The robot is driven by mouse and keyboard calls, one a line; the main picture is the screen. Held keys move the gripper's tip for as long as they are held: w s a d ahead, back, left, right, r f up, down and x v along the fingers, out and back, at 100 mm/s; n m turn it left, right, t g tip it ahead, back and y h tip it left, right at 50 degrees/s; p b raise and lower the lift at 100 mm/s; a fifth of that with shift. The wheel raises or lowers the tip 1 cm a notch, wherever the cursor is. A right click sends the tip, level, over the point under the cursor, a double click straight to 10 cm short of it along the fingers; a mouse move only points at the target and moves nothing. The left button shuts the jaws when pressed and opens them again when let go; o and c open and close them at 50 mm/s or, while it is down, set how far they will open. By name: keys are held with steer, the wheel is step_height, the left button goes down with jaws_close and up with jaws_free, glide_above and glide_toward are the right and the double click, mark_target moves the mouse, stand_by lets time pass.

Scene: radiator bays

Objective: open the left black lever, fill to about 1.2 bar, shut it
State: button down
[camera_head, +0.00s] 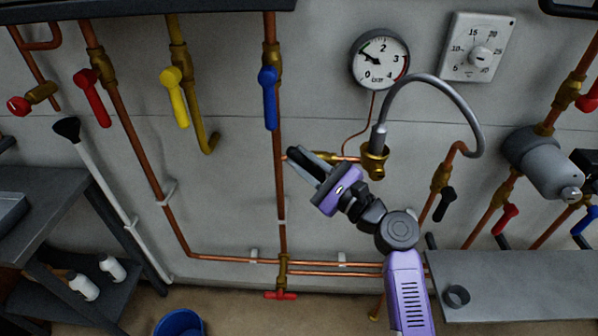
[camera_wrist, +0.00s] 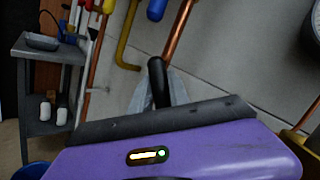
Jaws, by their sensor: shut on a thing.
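My gripper (camera_head: 308,166) is at the brass filling valve (camera_head: 326,153), left of the brass cup fitting (camera_head: 374,160) below the gauge. In the wrist view the black lever (camera_wrist: 157,72) stands up between the fingers, and my gripper (camera_wrist: 160,98) is shut on it. The fingers hide much of the lever and valve in the head view, so I cannot tell its exact angle. The round pressure gauge (camera_head: 381,62) hangs above; its needle points left and slightly up, near the 1 mark, too small to read exactly. Another black lever (camera_head: 445,204) hangs on the pipe at right.
A grey hose (camera_head: 455,92) arches from the cup fitting to the right pipe. A blue lever (camera_head: 269,97), yellow lever (camera_head: 174,96) and red lever (camera_head: 92,97) hang at left. A dark bench (camera_head: 510,285) is at lower right, and a white dial (camera_head: 478,48) at upper right.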

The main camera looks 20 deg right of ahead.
mark_target(317, 168)
steer(key=m+t+b, duration=0.1)
steer(key=b, duration=0.1)
steer(key=d+m+t+b, duration=0.1)
steer(key=b, duration=0.1)
steer(key=m+b, duration=0.1)
steer(key=b, duration=0.1)
steer(key=shift+s+d+f+t, duration=0.1)
steer(key=shift+s+d+t, duration=0.15)
steer(key=shift+t, duration=0.15)
steer(key=m+t+b, duration=0.1)
steer(key=b, duration=0.1)
steer(key=d+m+t+h+b, duration=0.1)
steer(key=m+b, duration=0.1)
steer(key=b, duration=0.1)
steer(key=m+t+b, duration=0.1)
steer(key=m+b, duration=0.1)
steer(key=b, duration=0.1)
steer(key=shift+s+d+r+h, duration=0.3)
steer(key=shift+r+h, duration=0.1)
steer(key=m+t+b, duration=0.1)
steer(key=m+h+b, duration=0.1)
steer(key=shift+s+d+r+t+b, duration=0.1)
steer(key=shift+d+r+t+b, duration=0.1)
steer(key=shift+d+t+b, duration=0.15)
steer(key=shift+r+h, duration=0.1)
steer(key=shift+h, duration=0.4)
steer(key=c, duration=1.3)
jaws_free()
steer(key=shift+r, duration=0.1)
steer(key=shift+o, duration=0.2)
